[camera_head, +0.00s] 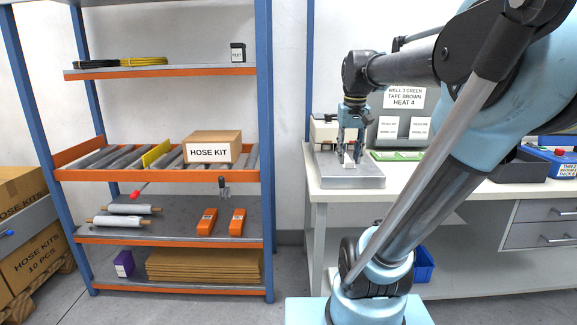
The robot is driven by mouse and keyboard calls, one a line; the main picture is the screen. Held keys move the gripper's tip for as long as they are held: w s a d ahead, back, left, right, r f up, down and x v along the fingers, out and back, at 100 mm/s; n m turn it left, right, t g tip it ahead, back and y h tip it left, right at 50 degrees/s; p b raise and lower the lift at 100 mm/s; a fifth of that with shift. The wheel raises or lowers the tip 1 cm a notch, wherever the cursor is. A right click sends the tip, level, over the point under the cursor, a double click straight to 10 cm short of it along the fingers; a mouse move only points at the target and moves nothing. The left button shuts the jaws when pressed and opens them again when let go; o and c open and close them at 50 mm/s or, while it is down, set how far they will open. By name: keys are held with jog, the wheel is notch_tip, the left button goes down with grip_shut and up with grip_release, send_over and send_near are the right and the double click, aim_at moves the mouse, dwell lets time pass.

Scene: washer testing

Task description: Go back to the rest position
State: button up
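My gripper (350,146) hangs from my arm, pointing down over the grey metal platform of a bench device (363,178) at the left end of the workbench. My arm reaches across the right half of the view and hides part of the bench.
The workbench (331,188) holds a sign (404,97), a green-topped item (396,156), a dark tray (519,166) and a blue box (552,161). A shelf rack (266,150) with a hose kit box (212,147) stands left. Cartons (30,262) stand far left. Some floor before the rack is clear.

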jog(key=s+f, duration=0.7)
jog(key=f, duration=0.3)
jog(key=s+f, duration=0.7)
jog(key=f, duration=0.4)
jog(key=shift+s+f+t, duration=0.15)
jog(key=shift+s+t, duration=0.15)
jog(key=shift+t, duration=0.1)
jog(key=shift+w+f, duration=0.2)
jog(key=shift+w, duration=0.25)
